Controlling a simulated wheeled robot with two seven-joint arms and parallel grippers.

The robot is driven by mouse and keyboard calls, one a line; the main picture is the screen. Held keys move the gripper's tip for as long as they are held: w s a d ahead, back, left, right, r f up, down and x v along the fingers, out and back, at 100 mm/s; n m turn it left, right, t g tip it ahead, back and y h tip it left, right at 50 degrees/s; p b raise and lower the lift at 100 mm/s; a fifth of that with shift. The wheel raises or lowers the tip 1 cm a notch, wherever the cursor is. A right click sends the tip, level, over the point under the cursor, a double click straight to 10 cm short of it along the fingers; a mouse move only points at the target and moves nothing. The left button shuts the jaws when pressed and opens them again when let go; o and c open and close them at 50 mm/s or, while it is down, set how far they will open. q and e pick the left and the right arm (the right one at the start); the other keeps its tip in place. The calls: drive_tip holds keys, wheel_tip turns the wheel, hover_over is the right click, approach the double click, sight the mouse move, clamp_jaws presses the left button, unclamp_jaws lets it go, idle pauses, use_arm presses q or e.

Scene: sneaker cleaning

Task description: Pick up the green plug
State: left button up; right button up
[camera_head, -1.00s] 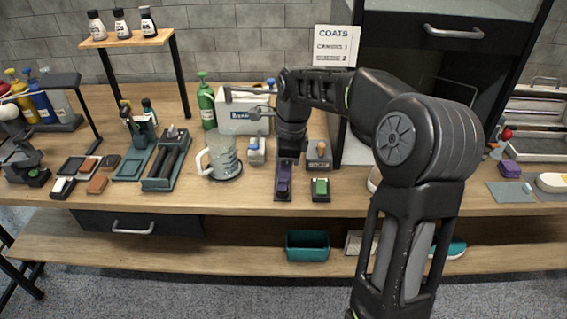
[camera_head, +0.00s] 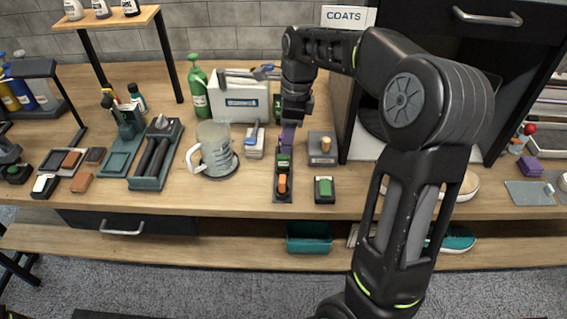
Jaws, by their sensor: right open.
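A narrow dark holder (camera_head: 283,198) stands near the table's front edge. In it, a green plug (camera_head: 284,160) shows in the middle, between a purple piece (camera_head: 288,137) at the back and an orange piece (camera_head: 282,183) at the front. My right gripper (camera_head: 296,112) points down from above, open, just above and behind the purple piece. The fingertips are small and dark, and whether they touch the purple piece is hard to tell. A second green piece (camera_head: 325,187) sits on a black block right of the holder. My left gripper is out of view.
A glass mug (camera_head: 215,150) stands left, a white box (camera_head: 240,103) behind. A dark cabinet (camera_head: 352,95) rises at right.

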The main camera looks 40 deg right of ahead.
sight(284, 156)
drive_tip(key=shift+a+f, duration=0.1)
drive_tip(key=shift+f, duration=0.9)
drive_tip(key=f, duration=0.3)
drive_tip(key=f+p, duration=0.1)
drive_tip(key=f, duration=0.1)
drive_tip(key=shift+w+a, duration=0.25)
drive_tip(key=shift+a, duration=0.05)
drive_tip(key=shift+c, duration=0.3)
clamp_jaws()
